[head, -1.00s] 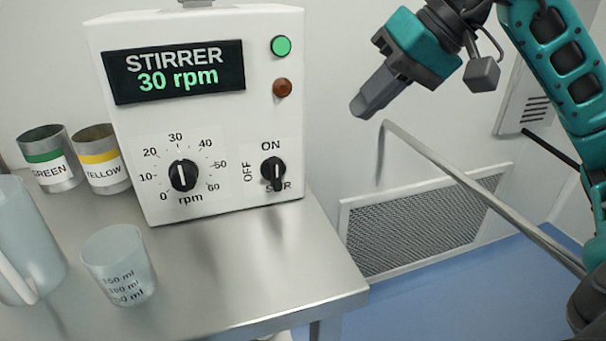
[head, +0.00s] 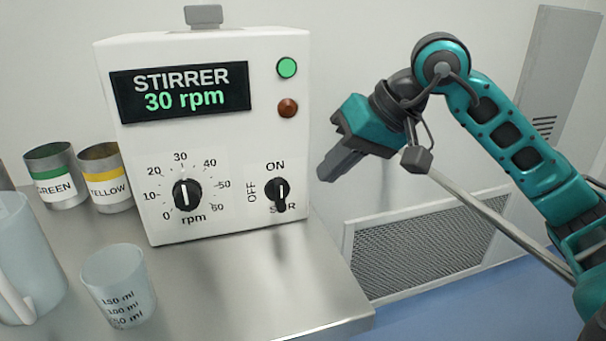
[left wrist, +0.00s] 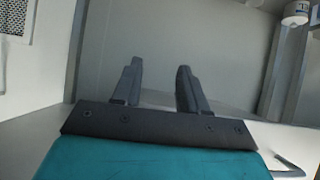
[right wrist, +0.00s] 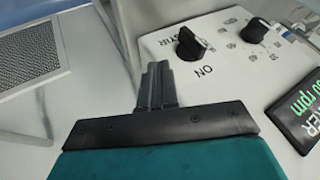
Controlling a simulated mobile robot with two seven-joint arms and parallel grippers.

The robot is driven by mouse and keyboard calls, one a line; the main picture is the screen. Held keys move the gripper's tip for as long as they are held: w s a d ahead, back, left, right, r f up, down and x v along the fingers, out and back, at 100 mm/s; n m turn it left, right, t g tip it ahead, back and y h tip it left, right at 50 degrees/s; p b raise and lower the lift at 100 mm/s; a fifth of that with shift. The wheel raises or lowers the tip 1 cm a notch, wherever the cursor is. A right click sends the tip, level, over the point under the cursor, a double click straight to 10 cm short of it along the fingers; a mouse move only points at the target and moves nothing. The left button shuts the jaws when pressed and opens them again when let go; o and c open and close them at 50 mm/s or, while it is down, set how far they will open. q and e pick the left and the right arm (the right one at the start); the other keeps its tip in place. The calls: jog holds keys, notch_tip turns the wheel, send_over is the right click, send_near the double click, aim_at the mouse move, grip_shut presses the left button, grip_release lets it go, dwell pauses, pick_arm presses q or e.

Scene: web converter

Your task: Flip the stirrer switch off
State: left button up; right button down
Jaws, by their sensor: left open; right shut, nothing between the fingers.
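The white stirrer box (head: 215,140) stands on the steel table in the head view. Its display (head: 180,92) reads "STIRRER 30 rpm" and a green lamp (head: 287,68) is lit. The black stirrer switch (head: 280,192) is at the lower right of its face, its handle about upright, with ON above and OFF at left. It also shows in the right wrist view (right wrist: 190,43). My right gripper (head: 326,172) is shut and empty, to the right of the box and apart from the switch. My left gripper (left wrist: 158,80) is open and empty in the left wrist view, away from the box.
An rpm dial (head: 187,194) sits left of the switch. A green-banded can (head: 54,172), a yellow-banded can (head: 106,180), a beaker (head: 117,283) and a jug (head: 25,255) stand at the left. The table (head: 250,290) is clear in front of the box.

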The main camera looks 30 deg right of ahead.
aim_at(284, 183)
jog(key=shift+w+a+f+p, duration=0.2)
jog(key=shift+w+a, duration=0.1)
jog(key=shift+a, duration=0.45)
jog(key=shift+w+a+f+p, duration=0.15)
jog(key=shift+w+a+p, duration=0.1)
jog(key=shift+a, duration=0.45)
jog(key=shift+w+a+f+p, duration=0.15)
jog(key=shift+w+a, duration=0.15)
jog(key=shift+a, duration=0.45)
jog(key=shift+w+a+r+b, duration=0.1)
jog(key=shift+a+r+b, duration=0.25)
jog(key=shift+a, duration=0.15)
jog(key=shift+r, duration=0.1)
jog(key=shift+r+p, duration=0.6)
jog(key=shift+r, duration=0.1)
